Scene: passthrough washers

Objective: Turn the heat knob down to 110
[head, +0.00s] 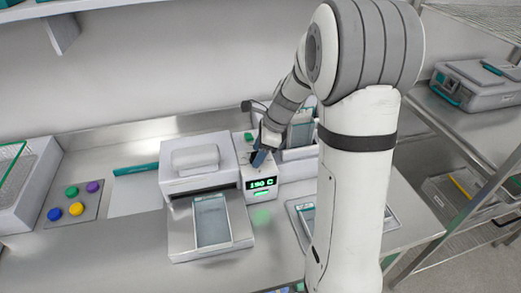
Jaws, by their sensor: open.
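A white control box (247,160) stands on the steel counter. Its front display (262,184) glows green and seems to read 190 C. My gripper (258,158) points down at the top of the box, just behind the display. Its dark fingers are small in this view, and the heat knob cannot be made out; it may be hidden by the gripper. I cannot tell whether the fingers touch anything. My gripper is open.
A white machine (196,160) with a tray in front adjoins the box on the left. A pad with several coloured knobs or caps (76,202) lies further left. A shallow tray (298,212) lies to the right, partly behind my arm. A wire shelf rack (478,150) stands at far right.

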